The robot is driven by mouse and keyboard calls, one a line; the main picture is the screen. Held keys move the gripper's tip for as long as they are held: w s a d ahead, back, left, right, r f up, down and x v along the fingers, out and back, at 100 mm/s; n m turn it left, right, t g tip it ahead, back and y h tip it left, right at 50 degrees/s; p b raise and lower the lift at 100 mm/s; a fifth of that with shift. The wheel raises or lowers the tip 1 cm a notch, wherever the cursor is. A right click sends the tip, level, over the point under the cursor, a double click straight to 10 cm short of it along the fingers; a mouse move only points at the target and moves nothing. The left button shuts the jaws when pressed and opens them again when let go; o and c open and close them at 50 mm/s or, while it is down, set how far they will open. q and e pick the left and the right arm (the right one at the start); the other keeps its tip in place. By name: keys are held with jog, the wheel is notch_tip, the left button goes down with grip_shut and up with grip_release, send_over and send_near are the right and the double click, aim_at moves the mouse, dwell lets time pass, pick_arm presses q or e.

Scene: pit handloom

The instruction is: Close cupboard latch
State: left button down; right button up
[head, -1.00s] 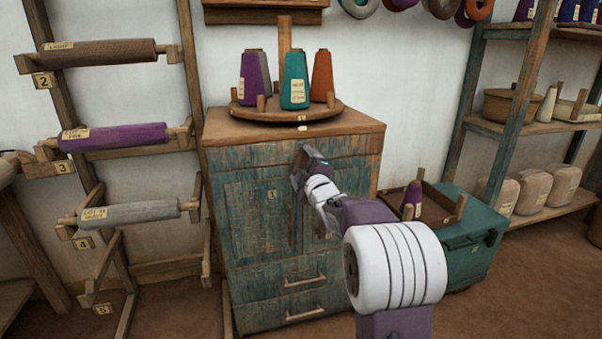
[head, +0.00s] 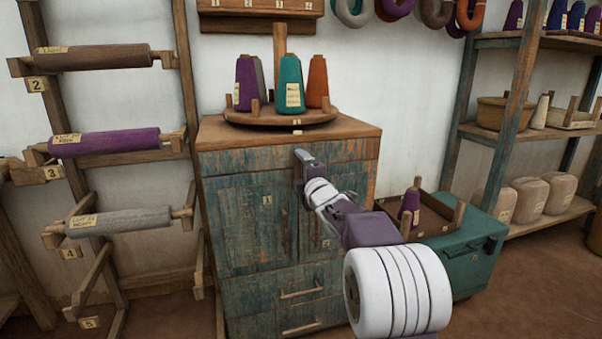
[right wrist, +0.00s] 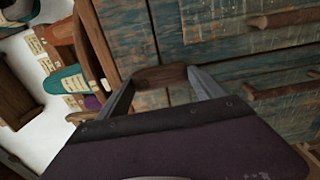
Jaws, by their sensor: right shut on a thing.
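The blue-green wooden cupboard (head: 250,215) has two closed-looking doors, with a left door (head: 245,225) and a right door (head: 330,235). My right gripper (head: 304,158) is at the upper front of the cupboard, where the doors meet the top band. In the right wrist view, a small brown wooden latch (right wrist: 160,77) lies between the two fingers of the same gripper (right wrist: 162,84), against the cupboard front. The gripper is shut on it. In the head view the gripper hides the latch. My left gripper is in neither view.
A round stand (head: 280,115) with several yarn cones is on the cupboard top. Two drawers are below the doors. A green chest (head: 465,260) with a tray stands at right. A rack with yarn rolls (head: 105,142) stands at left.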

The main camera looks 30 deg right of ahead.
jog(key=shift+f, duration=0.1)
jog(key=o, duration=1.4)
jog(key=shift+c, duration=0.2)
jog(key=p+v, duration=0.2)
jog(key=v, duration=0.7)
